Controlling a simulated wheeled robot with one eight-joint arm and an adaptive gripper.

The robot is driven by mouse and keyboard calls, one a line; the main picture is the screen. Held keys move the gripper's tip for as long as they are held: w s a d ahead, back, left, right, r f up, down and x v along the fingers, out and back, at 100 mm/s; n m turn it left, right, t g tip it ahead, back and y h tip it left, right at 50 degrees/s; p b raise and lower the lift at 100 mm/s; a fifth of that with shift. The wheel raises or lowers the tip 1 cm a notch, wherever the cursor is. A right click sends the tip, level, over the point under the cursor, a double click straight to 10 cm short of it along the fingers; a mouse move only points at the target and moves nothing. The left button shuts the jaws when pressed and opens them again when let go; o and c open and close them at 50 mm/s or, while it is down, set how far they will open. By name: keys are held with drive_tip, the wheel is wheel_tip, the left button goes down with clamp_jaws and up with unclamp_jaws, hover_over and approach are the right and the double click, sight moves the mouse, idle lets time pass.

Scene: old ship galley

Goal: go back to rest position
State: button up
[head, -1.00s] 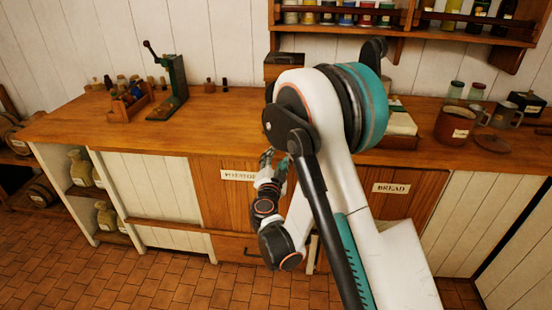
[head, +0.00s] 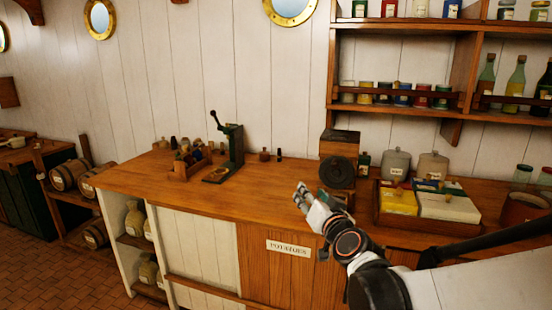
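My gripper (head: 303,196) is at the end of my arm, which reaches in from the lower right of the head view. It points up and to the left, in front of the wooden counter (head: 190,185) in the picture. The fingers are small and seen at a slant, so I cannot tell whether they are open or shut. No object shows clearly in them.
A green hand-cranked device (head: 232,150) and a wooden rack of bottles (head: 190,165) stand on the counter's left. A black-fronted box (head: 338,165), jars and a tray (head: 410,232) stand behind my arm. Shelves (head: 400,105) hang above. Floor (head: 60,280) shows at lower left.

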drive_tip(key=s+d+f+n+g+h, duration=0.1)
drive_tip(key=s+d+f+g, duration=0.2)
drive_tip(key=s, duration=0.7)
drive_tip(key=s+d+f+g+h, duration=0.1)
drive_tip(key=s+d+f+g, duration=0.2)
drive_tip(key=s, duration=0.7)
drive_tip(key=s+d+f+n+g+h, duration=0.1)
drive_tip(key=s+d+f+g, duration=0.2)
drive_tip(key=s, duration=0.7)
drive_tip(key=shift+s+d+f+n+g+h, duration=0.2)
drive_tip(key=shift+d+f+n+g+h, duration=0.15)
drive_tip(key=shift+d, duration=0.6)
